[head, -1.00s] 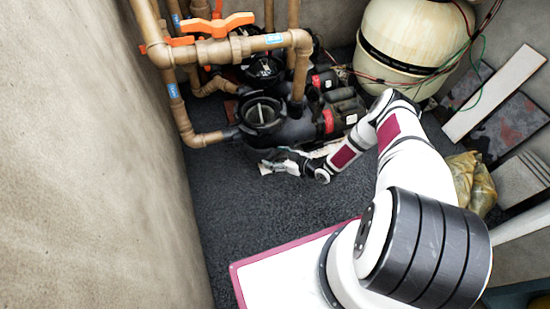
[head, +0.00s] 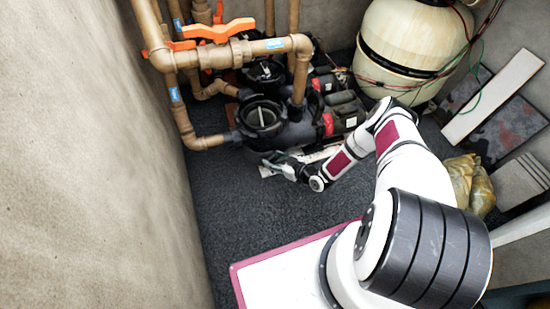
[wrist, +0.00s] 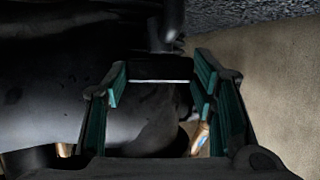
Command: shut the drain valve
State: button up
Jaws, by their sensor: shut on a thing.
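My gripper (head: 272,164) is low by the floor, at the near side of the front black pump (head: 263,117). In the wrist view its two teal-padded fingers (wrist: 160,82) stand on either side of a short dark bar with a pale lower edge (wrist: 160,69), and they are shut on it. This bar looks like a valve handle, but the shade hides its details. The drain valve cannot be made out in the head view, where the gripper covers that spot. A dark pipe stub (wrist: 168,30) shows beyond the bar.
Brown pipes with an orange-handled valve (head: 218,31) run above the pumps. The tan filter tank (head: 412,50) stands at the back right. A yellowish bag (head: 470,184) and leaning boards (head: 492,95) are to the right. The dark floor (head: 235,215) left of my arm is clear.

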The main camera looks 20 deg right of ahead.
jog(key=m+h+p, duration=0.1)
jog(key=m+t+h+p, duration=0.1)
jog(key=m+h, duration=0.1)
jog(key=shift+s+a, duration=0.15)
jog(key=shift+a, duration=0.15)
jog(key=shift+a+m+t+h, duration=0.15)
jog(key=shift+m+t+h, duration=0.25)
jog(key=shift+m+h, duration=1.1)
jog(key=shift+h, duration=0.4)
jog(key=o, duration=1.1)
jog(key=shift+o, duration=0.2)
jog(key=v, duration=1.2)
